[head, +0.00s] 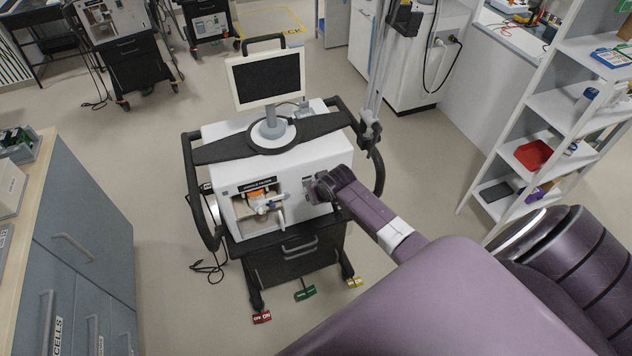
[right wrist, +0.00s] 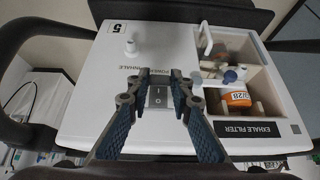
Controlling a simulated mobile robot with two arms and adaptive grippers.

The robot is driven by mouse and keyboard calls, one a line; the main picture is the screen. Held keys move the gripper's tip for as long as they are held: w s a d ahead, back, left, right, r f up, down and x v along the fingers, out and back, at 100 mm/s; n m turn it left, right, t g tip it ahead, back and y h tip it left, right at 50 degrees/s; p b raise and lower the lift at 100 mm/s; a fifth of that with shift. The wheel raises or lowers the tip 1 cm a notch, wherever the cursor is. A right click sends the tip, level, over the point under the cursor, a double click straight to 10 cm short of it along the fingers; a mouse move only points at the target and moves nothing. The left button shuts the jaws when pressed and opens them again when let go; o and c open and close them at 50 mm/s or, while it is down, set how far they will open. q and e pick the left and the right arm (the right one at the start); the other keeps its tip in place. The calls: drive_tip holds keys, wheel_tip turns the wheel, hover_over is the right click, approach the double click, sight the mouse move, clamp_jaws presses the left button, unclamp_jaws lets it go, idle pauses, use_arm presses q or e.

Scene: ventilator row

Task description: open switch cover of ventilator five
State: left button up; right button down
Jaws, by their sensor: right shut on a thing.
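Ventilator five (head: 312,150) is a white box with a screen on top, standing on a dark wheeled cart. Its front panel (right wrist: 88,105), marked 5, fills much of the right wrist view. The power switch (right wrist: 157,99) is a small grey plate with a rocker, under the POWER label. My right gripper (right wrist: 163,80) has one finger on each side of it and is shut on the switch cover, whose shape is hard to make out between the fingers. In the head view my right gripper (head: 320,186) is at the panel's right side. My left gripper is out of view.
An open exhale filter bay (right wrist: 235,85) with an orange-labelled part is right of the switch in the right wrist view. A white inhale port (right wrist: 130,45) juts out nearby. A shelf rack (head: 525,140) stands right, grey cabinets (head: 80,230) left.

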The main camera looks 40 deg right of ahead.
drive_tip(key=r+g, duration=0.2)
drive_tip(key=shift+w+g+y, duration=0.3)
drive_tip(key=shift+w+r+g+b, duration=0.1)
drive_tip(key=shift+r+g+b, duration=0.15)
drive_tip(key=shift+g+b, duration=0.45)
drive_tip(key=g+b, duration=0.1)
drive_tip(key=b, duration=0.2)
drive_tip(key=r+g+b, duration=0.1)
drive_tip(key=b, duration=0.2)
drive_tip(key=g+y+b, duration=0.1)
drive_tip(key=g+b, duration=0.1)
drive_tip(key=shift+w+d+r+b, duration=0.15)
drive_tip(key=shift+w+r+b, duration=0.15)
drive_tip(key=shift+w+b, duration=0.1)
drive_tip(key=b, duration=0.2)
drive_tip(key=g+b, duration=0.1)
drive_tip(key=b, duration=0.1)
drive_tip(key=shift+w+r+y+b, duration=0.2)
drive_tip(key=shift+r+y+b, duration=0.1)
drive_tip(key=shift+r, duration=0.1)
drive_tip(key=c, duration=1.7)
unclamp_jaws()
drive_tip(key=shift+d, duration=0.1)
drive_tip(key=shift+r, duration=0.15)
